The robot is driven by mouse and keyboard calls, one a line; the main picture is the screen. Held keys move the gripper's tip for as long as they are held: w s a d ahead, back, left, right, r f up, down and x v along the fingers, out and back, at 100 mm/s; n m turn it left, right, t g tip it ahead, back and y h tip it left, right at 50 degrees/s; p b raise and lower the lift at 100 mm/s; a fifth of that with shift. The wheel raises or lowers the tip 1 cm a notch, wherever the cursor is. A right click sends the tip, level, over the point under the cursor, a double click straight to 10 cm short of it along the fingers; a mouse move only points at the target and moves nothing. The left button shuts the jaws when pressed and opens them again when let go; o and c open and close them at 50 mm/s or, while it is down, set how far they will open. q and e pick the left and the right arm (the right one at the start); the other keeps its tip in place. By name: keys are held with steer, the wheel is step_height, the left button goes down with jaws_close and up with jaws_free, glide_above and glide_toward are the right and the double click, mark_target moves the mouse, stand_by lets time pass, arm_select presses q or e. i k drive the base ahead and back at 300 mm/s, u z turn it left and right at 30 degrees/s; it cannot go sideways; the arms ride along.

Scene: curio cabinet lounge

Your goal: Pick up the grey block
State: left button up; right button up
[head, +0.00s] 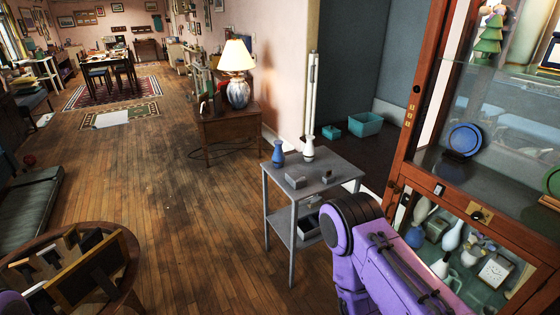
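A grey block (294,180) lies on top of a small grey side table (340,170), near its front left edge. A second small greyish item (328,177) lies to its right; its exact shape is hard to tell. A blue vase (278,154) and a white vase (308,149) stand behind the block. My purple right arm is in front of the table at the lower right, apart from the block in the picture; its gripper is out of view. Only a sliver of my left arm shows at the bottom left corner, without its gripper.
A tall wooden glass-fronted cabinet (400,137) with vases, a clock and a blue plate (465,139) stands at right. A round table (128,275) with frames is at lower left. A lamp (238,72) stands on a wooden cabinet behind. The wooden floor left of the side table is clear.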

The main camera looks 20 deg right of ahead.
mark_target(294, 177)
steer(key=z, duration=0.1)
steer(key=i, duration=1.15)
steer(key=z, duration=1.45)
